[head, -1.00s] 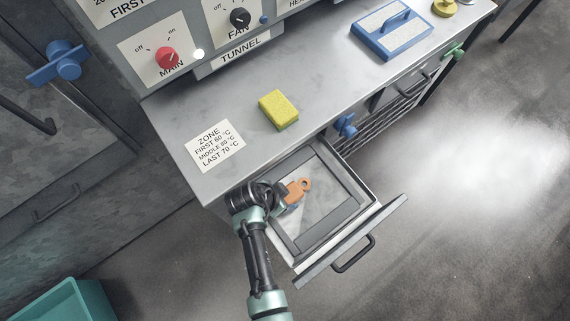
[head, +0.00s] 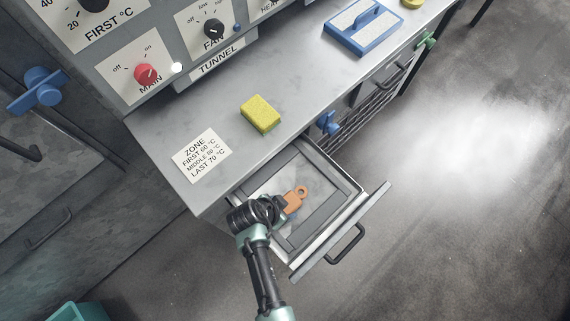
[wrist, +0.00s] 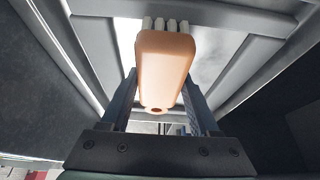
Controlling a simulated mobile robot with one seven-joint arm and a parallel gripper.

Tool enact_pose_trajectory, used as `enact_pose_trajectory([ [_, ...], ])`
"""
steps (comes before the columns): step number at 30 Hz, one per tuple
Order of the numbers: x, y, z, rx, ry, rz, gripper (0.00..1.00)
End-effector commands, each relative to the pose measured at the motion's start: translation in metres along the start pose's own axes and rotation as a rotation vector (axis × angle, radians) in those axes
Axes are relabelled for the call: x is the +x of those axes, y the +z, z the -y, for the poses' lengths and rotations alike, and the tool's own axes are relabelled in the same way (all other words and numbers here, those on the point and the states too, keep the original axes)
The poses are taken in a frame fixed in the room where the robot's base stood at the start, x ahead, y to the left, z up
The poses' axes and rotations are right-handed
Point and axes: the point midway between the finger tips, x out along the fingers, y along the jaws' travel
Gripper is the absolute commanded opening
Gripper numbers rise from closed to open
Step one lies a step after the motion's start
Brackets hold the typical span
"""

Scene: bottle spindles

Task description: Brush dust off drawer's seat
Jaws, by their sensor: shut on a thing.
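The drawer (head: 348,197) stands pulled out below the worktop, with a pale, patchy seat (head: 268,185) inside its grey frame. An orange brush (head: 295,199) with a ringed end is over the seat. In the wrist view the brush (wrist: 165,65) shows large, with white bristles pointing toward the pale seat (wrist: 128,45). My gripper (wrist: 160,105) is shut on the brush, one finger on each side. In the head view my wrist covers the near left corner of the drawer. Whether the bristles touch the seat cannot be told.
A yellow sponge (head: 261,113) and a label card (head: 202,156) lie on the worktop (head: 300,85). A blue-framed block with a handle (head: 362,27) is farther right. The drawer's black handle (head: 346,245) sticks out toward the open floor.

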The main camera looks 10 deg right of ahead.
Motion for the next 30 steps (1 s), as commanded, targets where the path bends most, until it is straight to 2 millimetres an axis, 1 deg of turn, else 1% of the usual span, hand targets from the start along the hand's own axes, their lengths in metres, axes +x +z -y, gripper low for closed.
enact_pose_trajectory([
  [1,0.003,0.002,0.005,0.000,-0.002,0.000,0.02],
  [6,0.005,0.003,0.021,-0.001,-0.001,0.001,0.02],
  [8,0.005,0.003,0.025,-0.001,-0.001,0.002,0.01],
  [11,0.005,0.003,0.030,-0.001,0.001,0.003,0.01],
  [14,0.004,0.002,0.030,-0.001,0.003,0.004,0.02],
  [19,0.006,-0.006,0.030,0.001,0.004,0.003,0.02],
  [23,0.005,-0.007,0.029,-0.001,0.003,0.002,0.02],
  [26,0.004,-0.008,0.025,-0.001,0.003,0.002,0.02],
  [30,0.002,-0.008,0.013,-0.001,0.003,0.002,0.02],
])
